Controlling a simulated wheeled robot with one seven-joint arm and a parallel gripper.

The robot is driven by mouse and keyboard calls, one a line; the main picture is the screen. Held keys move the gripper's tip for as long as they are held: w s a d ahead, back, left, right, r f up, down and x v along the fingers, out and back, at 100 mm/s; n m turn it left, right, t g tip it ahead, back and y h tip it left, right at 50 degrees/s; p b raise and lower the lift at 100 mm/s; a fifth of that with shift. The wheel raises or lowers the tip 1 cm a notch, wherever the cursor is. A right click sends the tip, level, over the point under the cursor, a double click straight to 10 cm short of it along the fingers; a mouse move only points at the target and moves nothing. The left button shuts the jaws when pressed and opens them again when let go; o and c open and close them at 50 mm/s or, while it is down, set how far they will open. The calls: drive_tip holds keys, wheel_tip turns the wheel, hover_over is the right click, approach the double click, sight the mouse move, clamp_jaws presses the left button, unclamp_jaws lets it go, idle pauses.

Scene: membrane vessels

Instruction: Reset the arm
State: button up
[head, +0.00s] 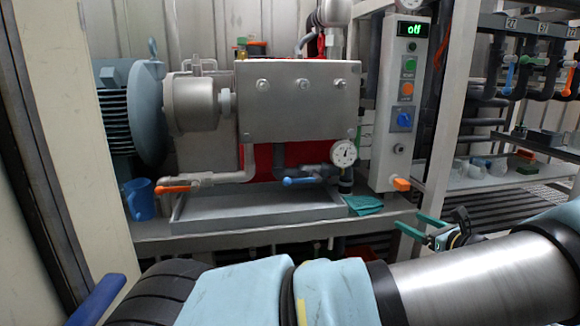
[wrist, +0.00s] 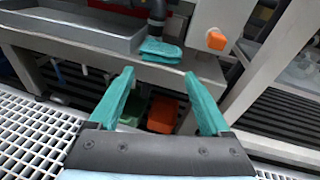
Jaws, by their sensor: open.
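My gripper (head: 422,226) has green fingers and shows at the lower right of the head view, in front of the steel bench. In the wrist view my gripper (wrist: 160,98) is open, its two fingers spread apart with nothing between them. Beyond the fingertips lies a folded teal cloth (wrist: 162,50) on the bench edge; the cloth (head: 363,204) also shows in the head view. My arm stretches across the bottom of the head view, bent at the light blue joint covers.
A control box (head: 404,100) reading "off" stands above the bench, with an orange part (wrist: 216,40) at its foot. A blue mug (head: 139,199) stands at left. Green and orange bins (wrist: 163,115) sit below the bench. Shelving (head: 500,178) stands at right.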

drive_tip(key=a+n+g+y+p, duration=0.2)
drive_tip(key=a+n+g, duration=1.05)
drive_tip(key=a, duration=1.35)
drive_tip(key=s+a+r+n+g+h+p, duration=0.1)
drive_tip(key=s+a+r+n+h+p, duration=0.3)
drive_tip(key=s+a+r+n+h, duration=0.75)
wheel_tip(320, 180, up, 38)
drive_tip(key=s+a+n+y+p, duration=0.2)
drive_tip(key=n+p, duration=0.3)
drive_tip(key=p, duration=3.2)
drive_tip(key=shift+y+p, duration=0.4)
drive_tip(key=shift+y, duration=0.35)
drive_tip(key=shift+o, duration=0.2)
drive_tip(key=shift+s, duration=0.1)
